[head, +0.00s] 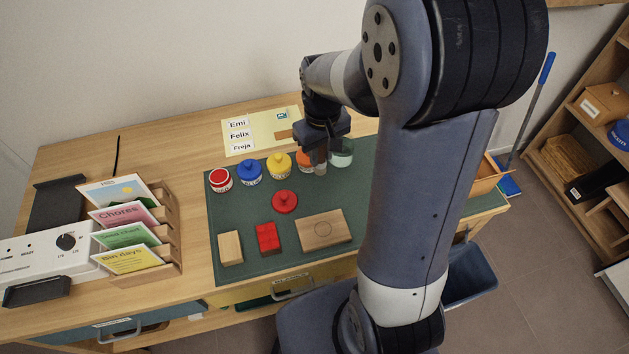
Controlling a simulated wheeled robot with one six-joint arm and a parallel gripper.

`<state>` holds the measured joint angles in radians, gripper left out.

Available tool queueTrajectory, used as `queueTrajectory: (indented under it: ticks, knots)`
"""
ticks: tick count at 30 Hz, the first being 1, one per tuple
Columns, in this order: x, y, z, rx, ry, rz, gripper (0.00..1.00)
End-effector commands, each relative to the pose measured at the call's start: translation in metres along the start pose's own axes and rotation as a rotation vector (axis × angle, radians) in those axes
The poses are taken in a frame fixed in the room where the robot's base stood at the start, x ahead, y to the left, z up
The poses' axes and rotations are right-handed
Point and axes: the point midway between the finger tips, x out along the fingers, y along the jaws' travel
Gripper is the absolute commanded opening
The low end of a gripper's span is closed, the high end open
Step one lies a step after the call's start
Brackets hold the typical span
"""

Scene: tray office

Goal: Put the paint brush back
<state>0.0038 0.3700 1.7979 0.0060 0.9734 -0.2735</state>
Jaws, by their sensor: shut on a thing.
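My gripper (320,158) points down over the back of the green mat, between the orange paint pot (304,160) and the clear glass jar (341,153). It is shut on a slim thing, which I take to be the paint brush; the jaws and wrist hide most of it. The glass jar stands just right of the jaws, partly covered by my gripper. I cannot tell whether the brush tip touches anything. The red (220,180), blue (249,173) and yellow (279,164) pots stand in a row to the left.
A name sheet (255,139) lies behind. A card rack (165,250) stands left. My arm hides the mat's right part.

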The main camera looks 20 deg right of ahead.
Motion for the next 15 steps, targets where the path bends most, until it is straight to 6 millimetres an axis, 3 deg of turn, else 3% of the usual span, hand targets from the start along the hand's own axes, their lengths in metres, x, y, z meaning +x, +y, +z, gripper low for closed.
queueTrajectory:
  ticks: [6, 15]
  knots:
    - [0.042, 0.000, 0.002, -0.001, -0.008, -0.002, 0.01]
    - [0.075, 0.000, 0.002, 0.000, -0.007, -0.002, 0.01]
